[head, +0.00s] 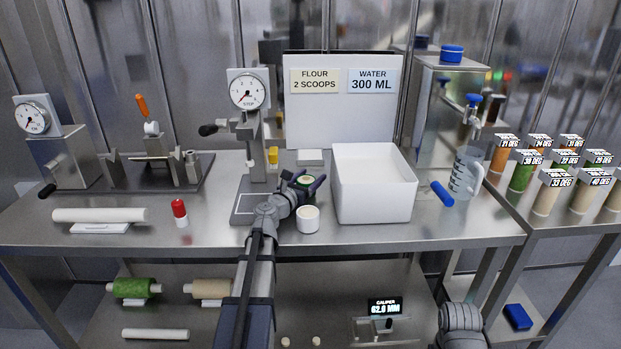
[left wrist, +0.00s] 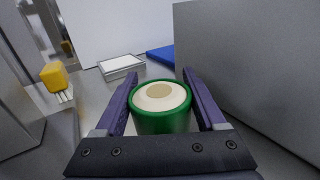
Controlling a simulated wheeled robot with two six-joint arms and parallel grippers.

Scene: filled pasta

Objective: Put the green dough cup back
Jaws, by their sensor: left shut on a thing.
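The green dough cup (left wrist: 161,112) has a green outer wall and pale dough inside with a tan round spot on top. In the left wrist view it sits upright between the two purple fingers of my left gripper (left wrist: 160,95), which is shut on it. In the head view my left gripper (head: 308,184) is over the back of the table, left of the white bin, and the green cup (head: 305,181) shows partly behind the fingers. I cannot tell whether the cup touches the table. My right gripper is not in view; only part of my right arm shows at the bottom.
A white cup (head: 307,220) stands in front of the gripper. A large white bin (head: 374,200) is close on the right, and a gauge press (head: 247,150) is close on the left. A small white pad (head: 310,157) lies behind. Labelled cups stand on the right table (head: 512,215).

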